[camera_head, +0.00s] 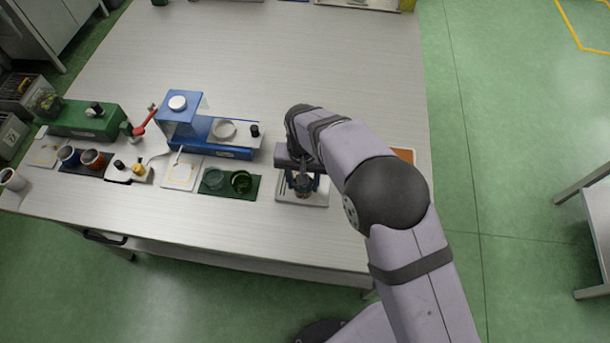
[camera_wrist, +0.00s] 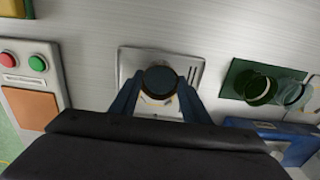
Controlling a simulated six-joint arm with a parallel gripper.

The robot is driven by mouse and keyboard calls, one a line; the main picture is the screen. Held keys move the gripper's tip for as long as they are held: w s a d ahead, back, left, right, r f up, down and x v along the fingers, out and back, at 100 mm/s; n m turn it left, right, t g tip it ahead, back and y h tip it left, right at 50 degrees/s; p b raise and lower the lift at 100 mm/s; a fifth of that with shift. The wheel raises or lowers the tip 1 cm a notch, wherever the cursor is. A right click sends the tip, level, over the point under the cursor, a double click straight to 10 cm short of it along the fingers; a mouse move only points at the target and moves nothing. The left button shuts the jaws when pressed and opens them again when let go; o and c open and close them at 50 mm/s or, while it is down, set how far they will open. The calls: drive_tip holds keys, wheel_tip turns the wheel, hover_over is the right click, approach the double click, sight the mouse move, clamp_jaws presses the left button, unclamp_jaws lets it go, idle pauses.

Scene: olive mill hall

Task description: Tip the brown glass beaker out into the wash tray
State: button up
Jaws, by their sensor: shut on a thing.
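My gripper (camera_head: 302,184) is shut on the brown glass beaker (camera_head: 303,189), which looks small and dark in the head view. In the wrist view, the blue fingers of my gripper (camera_wrist: 158,94) stand on either side of the beaker (camera_wrist: 160,79), whose round dark end faces the camera. The beaker is over the pale wash tray (camera_head: 318,198), a shallow tray with slots at one side, also in the wrist view (camera_wrist: 128,64). I cannot tell the beaker's exact tilt, its height above the tray, or what is in it. My arm hides part of the tray.
A panel with red and green buttons (camera_wrist: 20,62) is on the tray's other side. The back table is clear.

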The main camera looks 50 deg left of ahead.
drive_tip(key=shift+r, duration=0.15)
drive_tip(key=shift+r+p, duration=2.25)
drive_tip(key=shift+r, duration=0.95)
